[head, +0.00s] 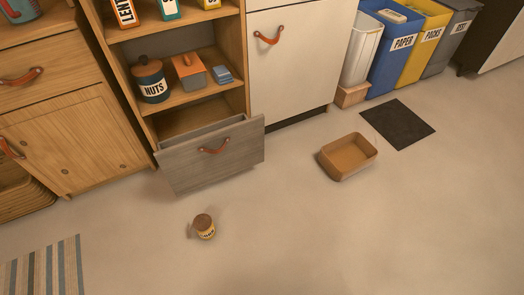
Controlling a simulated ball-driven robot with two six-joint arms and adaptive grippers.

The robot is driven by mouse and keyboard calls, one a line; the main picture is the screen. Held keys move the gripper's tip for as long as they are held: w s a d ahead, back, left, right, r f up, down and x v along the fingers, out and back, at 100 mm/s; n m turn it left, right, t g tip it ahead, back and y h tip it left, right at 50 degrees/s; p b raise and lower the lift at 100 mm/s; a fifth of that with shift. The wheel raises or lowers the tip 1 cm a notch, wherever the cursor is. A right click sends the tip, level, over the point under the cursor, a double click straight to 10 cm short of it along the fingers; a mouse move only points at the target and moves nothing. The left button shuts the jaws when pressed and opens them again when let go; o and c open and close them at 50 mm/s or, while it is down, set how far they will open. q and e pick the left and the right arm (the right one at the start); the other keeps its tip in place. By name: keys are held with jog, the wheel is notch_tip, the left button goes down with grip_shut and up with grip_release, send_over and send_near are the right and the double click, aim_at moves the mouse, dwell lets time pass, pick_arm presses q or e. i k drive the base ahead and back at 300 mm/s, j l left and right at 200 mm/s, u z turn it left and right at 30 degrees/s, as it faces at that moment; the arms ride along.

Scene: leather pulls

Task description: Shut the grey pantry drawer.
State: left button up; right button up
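The grey pantry drawer (190,165) stands pulled out at the bottom of the wooden pantry shelf unit (247,95) in the head view. Its grey wood-grain front has a reddish-brown leather pull (214,147). A dark gap shows behind the front, and the part of the inside that I see looks empty. The drawer's far interior is hidden under the shelf. Neither of my grippers is in view.
A small jar with a brown lid (205,227) stands on the floor in front of the drawer. A tan open box (348,157) lies to the right, near a dark mat (397,124). A striped rug (45,272) is at lower left.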

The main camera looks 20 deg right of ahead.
aim_at(193, 159)
jog(key=i+j+z, duration=0.2)
jog(key=z, duration=0.3)
jog(key=i+j+z, duration=0.1)
jog(key=j+z, duration=0.4)
jog(key=i+j+z, duration=0.1)
jog(key=j+z, duration=0.35)
jog(key=k+j+z, duration=0.1)
jog(key=j+z, duration=0.2)
jog(key=j, duration=1.6)
